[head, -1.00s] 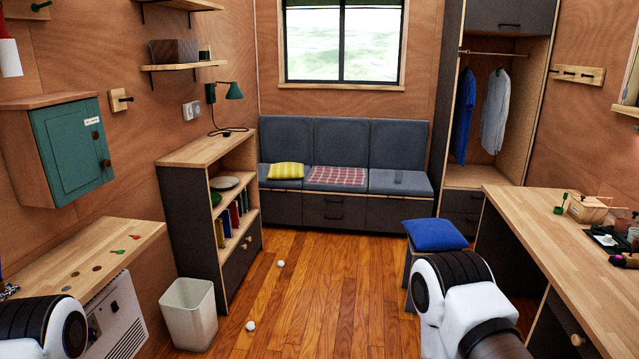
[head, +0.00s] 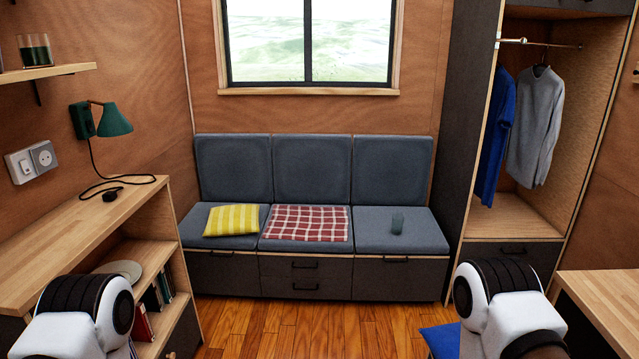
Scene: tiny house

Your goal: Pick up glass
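A small greenish, see-through glass (head: 397,222) stands upright on the right seat cushion of the grey bench sofa (head: 375,243). Another dark green glass-like vessel (head: 35,50) stands on the wall shelf at the upper left. My left and right arms show only as white and black links at the bottom corners. Neither gripper is in view, and both are well short of the sofa.
A yellow striped pillow (head: 232,220) and a red checked cloth (head: 306,223) lie left of the glass. A wooden bookshelf (head: 95,220) stands at left, a blue-cushioned stool (head: 441,341) and desk (head: 603,298) at right. Wooden floor (head: 300,325) shows in between.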

